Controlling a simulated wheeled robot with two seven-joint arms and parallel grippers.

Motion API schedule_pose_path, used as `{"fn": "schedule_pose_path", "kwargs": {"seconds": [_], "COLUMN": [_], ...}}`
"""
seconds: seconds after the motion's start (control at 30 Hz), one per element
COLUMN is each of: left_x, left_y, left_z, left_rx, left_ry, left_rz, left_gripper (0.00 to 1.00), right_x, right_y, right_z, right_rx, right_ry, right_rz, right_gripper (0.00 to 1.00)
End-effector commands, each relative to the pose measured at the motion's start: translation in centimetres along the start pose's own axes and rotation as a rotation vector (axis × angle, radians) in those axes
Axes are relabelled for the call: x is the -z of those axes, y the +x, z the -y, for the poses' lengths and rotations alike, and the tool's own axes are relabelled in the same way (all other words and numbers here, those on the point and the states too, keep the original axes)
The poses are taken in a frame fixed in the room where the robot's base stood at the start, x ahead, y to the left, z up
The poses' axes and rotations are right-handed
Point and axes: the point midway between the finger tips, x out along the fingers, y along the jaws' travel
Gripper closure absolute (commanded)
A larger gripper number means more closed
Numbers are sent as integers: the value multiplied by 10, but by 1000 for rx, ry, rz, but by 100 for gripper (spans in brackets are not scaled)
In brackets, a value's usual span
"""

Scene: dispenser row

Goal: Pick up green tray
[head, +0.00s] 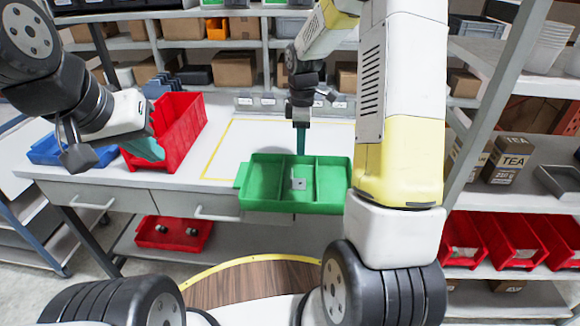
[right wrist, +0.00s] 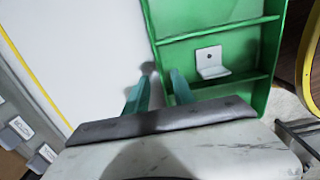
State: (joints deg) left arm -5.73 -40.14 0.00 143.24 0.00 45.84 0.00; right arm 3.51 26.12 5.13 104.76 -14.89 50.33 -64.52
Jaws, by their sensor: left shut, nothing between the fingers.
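The green tray (head: 274,204) sits at the front edge of the white table in the head view, divided into compartments. A small grey metal bracket (head: 298,184) lies in its middle compartment. The tray (right wrist: 262,95) and bracket (right wrist: 211,64) also show in the right wrist view. My right gripper (head: 300,154) points down at the tray's back rim. In the right wrist view its fingers (right wrist: 160,76) are apart, and the tray's edge appears to lie between them; contact cannot be told. My left gripper (head: 150,150) is shut and empty beside a red bin.
The red bin (head: 182,125) and a blue bin (head: 60,150) stand at the table's left. Yellow tape (head: 222,150) marks a clear area behind the tray. A shelf with a tea box (head: 510,160) and red bins (head: 502,240) stands at the right. My right arm hides part of the view.

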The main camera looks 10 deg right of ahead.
Motion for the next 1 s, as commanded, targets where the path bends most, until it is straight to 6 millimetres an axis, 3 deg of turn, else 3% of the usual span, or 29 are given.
{"fn": "schedule_pose_path", "kwargs": {"seconds": [0.23,0.57,0.7,0.73,1.0], "left_x": [0,0,0,0,0], "left_y": [0,0,0,0,0], "left_z": [0,0,0,0,0], "left_rx": [0,0,0,0,0], "left_ry": [0,0,0,0,0], "left_rz": [0,0,0,0,0], "left_gripper": [100,100,100,100,100], "right_x": [0,0,0,0,0], "right_y": [37,45,44,44,44], "right_z": [1,0,0,0,0], "right_rx": [3,0,0,0,0], "right_ry": [-1,-1,-1,-1,0], "right_rz": [1,0,0,0,0], "right_gripper": [70,70,98,100,100]}}
